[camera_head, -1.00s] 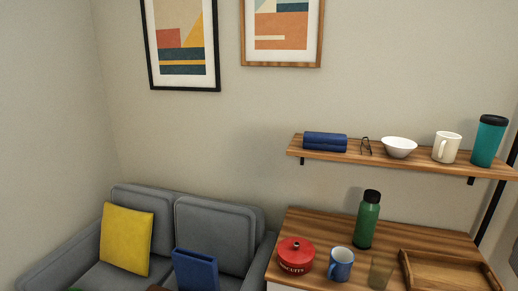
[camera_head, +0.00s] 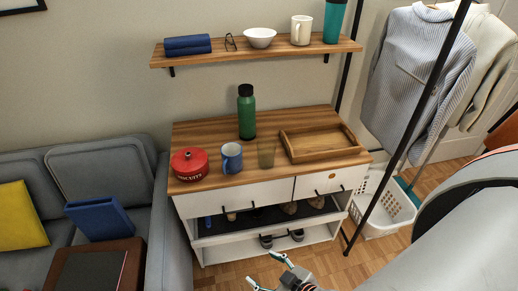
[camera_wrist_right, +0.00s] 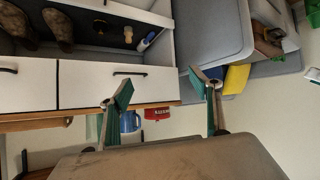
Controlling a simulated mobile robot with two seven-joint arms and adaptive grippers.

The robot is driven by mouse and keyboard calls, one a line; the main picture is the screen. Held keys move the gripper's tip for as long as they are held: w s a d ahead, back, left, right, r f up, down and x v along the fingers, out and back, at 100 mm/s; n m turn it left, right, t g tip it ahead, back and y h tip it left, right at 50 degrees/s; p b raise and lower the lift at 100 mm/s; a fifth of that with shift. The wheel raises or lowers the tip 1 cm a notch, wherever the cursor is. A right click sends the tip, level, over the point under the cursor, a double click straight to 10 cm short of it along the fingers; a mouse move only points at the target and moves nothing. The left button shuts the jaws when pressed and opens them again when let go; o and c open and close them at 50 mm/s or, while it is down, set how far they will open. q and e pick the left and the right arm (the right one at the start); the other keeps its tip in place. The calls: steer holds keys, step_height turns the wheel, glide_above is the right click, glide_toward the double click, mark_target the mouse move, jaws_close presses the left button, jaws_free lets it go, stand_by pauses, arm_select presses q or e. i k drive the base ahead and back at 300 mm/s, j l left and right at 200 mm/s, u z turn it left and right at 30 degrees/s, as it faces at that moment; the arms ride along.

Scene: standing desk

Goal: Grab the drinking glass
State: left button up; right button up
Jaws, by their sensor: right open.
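The drinking glass (camera_head: 266,153) is a see-through, brownish tumbler. It stands upright on the wooden top of the white cabinet (camera_head: 240,200), between the blue mug (camera_head: 232,158) and the wooden tray (camera_head: 320,153). My right gripper (camera_head: 267,271) is open and empty at the bottom of the head view, low in front of the cabinet and well apart from the glass. In the right wrist view its fingers (camera_wrist_right: 160,92) are spread, with drawer fronts and the mug beyond. I cannot clearly make out the glass there. My left gripper is out of view.
A green bottle (camera_head: 246,112) stands behind the glass, and a red biscuit tin (camera_head: 189,163) is at the left. A wall shelf (camera_head: 280,52) hangs above. A dark clothes-rack post (camera_head: 410,130) rises right of the cabinet. A grey sofa (camera_head: 110,170) is at the left.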

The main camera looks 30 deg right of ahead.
mark_target(267, 147)
steer(key=z, duration=1.25)
